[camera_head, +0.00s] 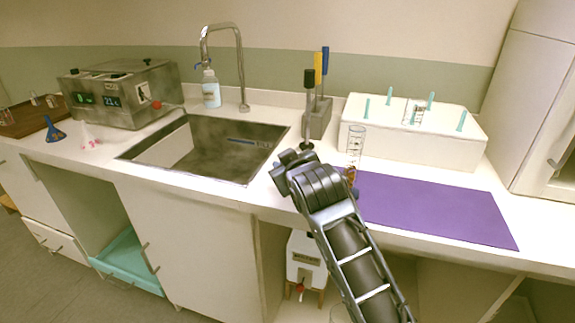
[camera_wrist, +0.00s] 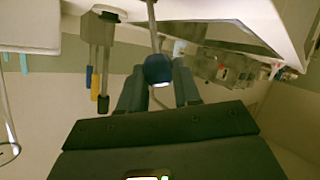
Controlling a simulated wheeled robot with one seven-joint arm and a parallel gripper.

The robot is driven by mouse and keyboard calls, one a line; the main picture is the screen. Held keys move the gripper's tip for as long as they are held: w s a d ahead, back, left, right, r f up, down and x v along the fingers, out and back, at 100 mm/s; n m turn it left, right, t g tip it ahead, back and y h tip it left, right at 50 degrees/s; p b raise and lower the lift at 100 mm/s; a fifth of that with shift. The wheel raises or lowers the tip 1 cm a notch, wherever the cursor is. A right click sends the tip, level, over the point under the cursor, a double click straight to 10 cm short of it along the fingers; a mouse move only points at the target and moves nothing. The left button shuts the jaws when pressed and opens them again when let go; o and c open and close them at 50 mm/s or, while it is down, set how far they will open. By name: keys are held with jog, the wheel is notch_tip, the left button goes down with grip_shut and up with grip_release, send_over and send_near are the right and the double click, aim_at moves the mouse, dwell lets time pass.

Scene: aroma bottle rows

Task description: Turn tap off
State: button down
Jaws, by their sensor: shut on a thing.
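A silver curved tap spout (camera_head: 240,65) rises behind the sink (camera_head: 130,151) in the head view. I see no stream of water under it. My gripper (camera_head: 294,158) is right of the sink, low over the counter's front part. In the wrist view, my gripper (camera_wrist: 158,78) has its two dark fingers on either side of a dark blue round knob (camera_wrist: 158,69) on a thin metal stem, and is shut on it. The join between this knob and the spout is not visible. The knob is mostly hidden behind my gripper in the head view.
Close behind my gripper, a grey stand (camera_head: 318,118) holds black, yellow and blue tools. A glass cylinder (camera_head: 356,140) stands to the right, near a purple mat (camera_head: 435,207) and a white rack (camera_head: 412,140). A soap bottle (camera_head: 211,92) and grey bath (camera_head: 125,95) are left.

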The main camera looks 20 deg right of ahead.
jog(key=c, duration=0.8)
grip_release()
jog(key=shift+v, duration=3.9)
jog(key=shift+f, duration=0.1)
jog(key=s+f+m, duration=0.1)
jog(key=s+f, duration=0.4)
jog(key=s, duration=0.3)
jog(key=s+f+y, duration=0.1)
jog(key=s+f, duration=0.3)
jog(key=s, duration=0.4)
jog(key=s+f+m, duration=0.1)
jog(key=s+f, duration=0.4)
jog(key=s, duration=0.3)
jog(key=shift+m+t, duration=0.5)
jog(key=shift+m, duration=0.4)
jog(key=d+v, duration=0.1)
jog(key=v, duration=0.7)
jog(key=d+v, duration=0.1)
jog(key=v, duration=0.7)
jog(key=d+v, duration=0.1)
jog(key=v, duration=0.8)
jog(key=shift+s+d+f, duration=0.1)
jog(key=shift+d, duration=0.3)
